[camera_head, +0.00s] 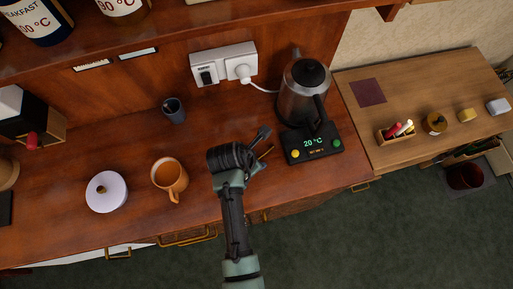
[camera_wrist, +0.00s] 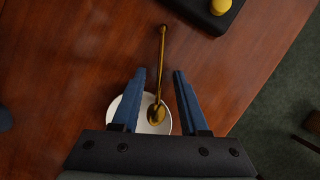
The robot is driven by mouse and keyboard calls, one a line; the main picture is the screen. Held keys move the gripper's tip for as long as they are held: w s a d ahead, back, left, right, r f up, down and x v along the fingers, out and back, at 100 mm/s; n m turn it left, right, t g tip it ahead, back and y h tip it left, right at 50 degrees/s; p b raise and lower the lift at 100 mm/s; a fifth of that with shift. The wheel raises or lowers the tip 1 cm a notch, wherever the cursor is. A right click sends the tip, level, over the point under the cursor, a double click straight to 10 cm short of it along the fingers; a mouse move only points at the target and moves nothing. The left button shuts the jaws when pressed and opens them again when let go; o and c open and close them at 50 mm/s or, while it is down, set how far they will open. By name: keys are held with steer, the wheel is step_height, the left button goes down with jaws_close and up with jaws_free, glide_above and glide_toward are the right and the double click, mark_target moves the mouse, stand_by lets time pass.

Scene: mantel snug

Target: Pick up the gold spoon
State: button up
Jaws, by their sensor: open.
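The gold spoon (camera_wrist: 162,48) shows in the wrist view, its handle pointing away and its bowl end over a white dish (camera_wrist: 117,104). My gripper (camera_wrist: 160,72) is open, with one blue finger on each side of the spoon. Whether the fingers are level with the spoon or above it is unclear. In the head view my gripper (camera_head: 266,141) is over the desk, left of the kettle base, and a short gold piece of the spoon (camera_head: 267,152) shows beside it. The white dish is hidden there behind my arm.
An orange mug (camera_head: 168,176), a lidded white pot (camera_head: 106,192) and a dark cup (camera_head: 174,109) stand to the left. The desk's front edge is close to the arm.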

jaws_close()
stand_by(0.4)
step_height(320, 180, up, 10)
stand_by(0.4)
